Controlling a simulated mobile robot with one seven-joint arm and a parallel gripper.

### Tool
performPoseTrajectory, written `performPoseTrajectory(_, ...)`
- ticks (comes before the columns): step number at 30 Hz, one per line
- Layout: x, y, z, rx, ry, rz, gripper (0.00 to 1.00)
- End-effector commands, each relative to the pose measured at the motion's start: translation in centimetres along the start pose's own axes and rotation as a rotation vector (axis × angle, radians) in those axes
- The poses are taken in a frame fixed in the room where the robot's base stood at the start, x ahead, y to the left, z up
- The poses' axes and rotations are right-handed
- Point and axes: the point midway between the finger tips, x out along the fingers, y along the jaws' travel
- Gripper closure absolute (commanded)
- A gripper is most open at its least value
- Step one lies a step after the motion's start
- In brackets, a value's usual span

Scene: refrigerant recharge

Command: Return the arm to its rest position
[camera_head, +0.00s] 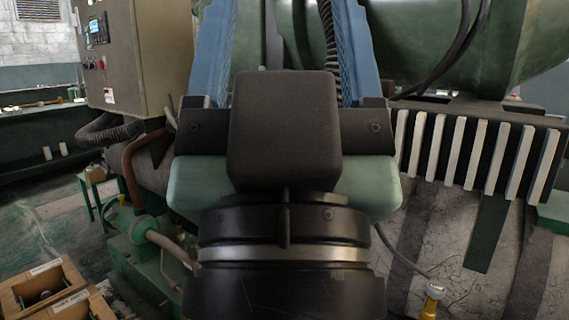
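My arm fills the middle of the head view, its black wrist with a pale metal ring low in the frame. My gripper (284,12) lies beyond it, with two blue fingers pointing up the picture. The fingers stand well apart at the top edge, where they are cut off, so their tips are not seen. Nothing shows held between the visible parts of the fingers. The black wrist housing hides what lies directly behind it.
A grey control cabinet (150,65) stands at upper left. A large green tank (440,45) is behind at upper right, above a black block with pale fins (480,145). Wooden boxes (45,285) are at lower left. A small yellow fitting (430,305) is at lower right.

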Motion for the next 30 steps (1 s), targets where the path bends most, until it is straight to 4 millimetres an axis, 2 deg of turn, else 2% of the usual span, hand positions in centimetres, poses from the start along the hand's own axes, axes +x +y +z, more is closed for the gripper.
performPoseTrajectory(1,2.4,0.0,-2.2,0.000,-0.001,0.000,0.29)
performPoseTrajectory(21,17.0,-0.1,-15.8,0.000,-0.003,-0.002,0.29)
performPoseTrajectory(25,19.0,-0.1,-17.8,0.000,-0.004,-0.002,0.29)
performPoseTrajectory(30,20.3,-0.1,-18.9,0.000,-0.004,-0.003,0.29)
